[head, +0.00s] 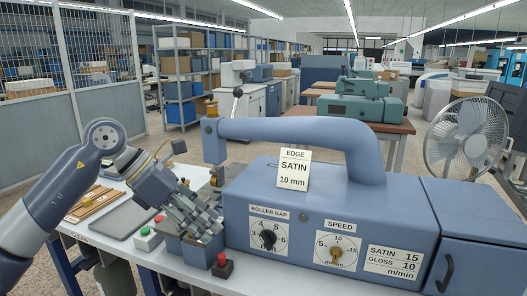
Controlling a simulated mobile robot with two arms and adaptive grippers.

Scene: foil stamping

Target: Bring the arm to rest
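My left arm comes in from the left edge, bends at an elbow joint, and slopes down to the right. My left gripper (208,227) is over the bench just left of the blue-grey stamping machine (325,195). Its fingers overlap in this view, so I cannot tell if they are open or shut. No held object is distinguishable. My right gripper is not in view.
The machine carries ROLLER GAP (267,239) and SPEED (336,252) dials and a card reading EDGE SATIN 10 mm (293,170). A red button (222,265) and a green-and-red button box (149,238) are near the gripper.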

